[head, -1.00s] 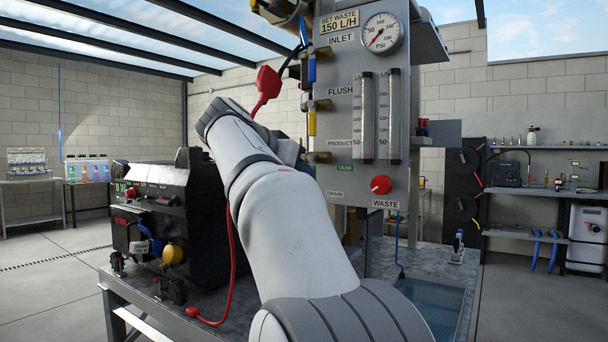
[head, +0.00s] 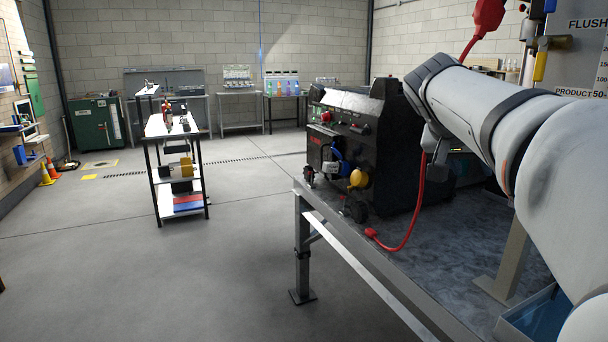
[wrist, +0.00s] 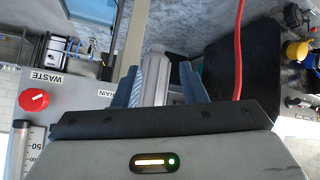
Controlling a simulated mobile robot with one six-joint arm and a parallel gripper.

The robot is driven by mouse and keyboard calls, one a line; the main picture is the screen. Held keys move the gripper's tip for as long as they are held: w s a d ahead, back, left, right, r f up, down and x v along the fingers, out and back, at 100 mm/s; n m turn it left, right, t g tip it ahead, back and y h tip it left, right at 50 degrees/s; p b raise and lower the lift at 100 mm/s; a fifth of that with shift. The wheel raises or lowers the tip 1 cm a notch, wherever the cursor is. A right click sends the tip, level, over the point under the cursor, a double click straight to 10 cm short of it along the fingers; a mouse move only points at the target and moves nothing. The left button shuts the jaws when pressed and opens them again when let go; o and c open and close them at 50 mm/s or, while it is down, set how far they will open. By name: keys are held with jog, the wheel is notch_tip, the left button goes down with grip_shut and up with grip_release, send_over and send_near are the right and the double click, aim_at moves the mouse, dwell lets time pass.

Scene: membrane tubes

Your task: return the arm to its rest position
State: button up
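My arm (head: 484,106) reaches in from the right in the head view, above the metal bench (head: 405,261). Its far end is in front of the right part of a black machine (head: 362,138). In the wrist view my gripper (wrist: 160,68) shows two blue-grey fingers standing apart. Pale grey cylindrical shapes show between them; I cannot tell whether they are touched or only behind.
A red hose (head: 413,222) lies on the bench and also passes beside the fingers in the wrist view (wrist: 239,50). A panel with a red knob (wrist: 34,100) is close on the left there. Open floor (head: 190,285) and a shelved cart (head: 170,126) are left of the bench.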

jog(key=s+a+f+n+g+y+p, duration=0.1)
jog(key=s+a+f+n+y+p, duration=0.2)
jog(key=s+a+f+p, duration=0.3)
jog(key=s+a+f+n+g+y+p, duration=0.2)
jog(key=s+a+f+n+y+p, duration=0.2)
jog(key=s+a+f, duration=0.5)
jog(key=s+p, duration=0.2)
jog(key=s, duration=0.2)
jog(key=shift+s+a+f+n+y, duration=0.15)
jog(key=shift+s+a+n+y, duration=0.15)
jog(key=shift+s+a+y, duration=0.1)
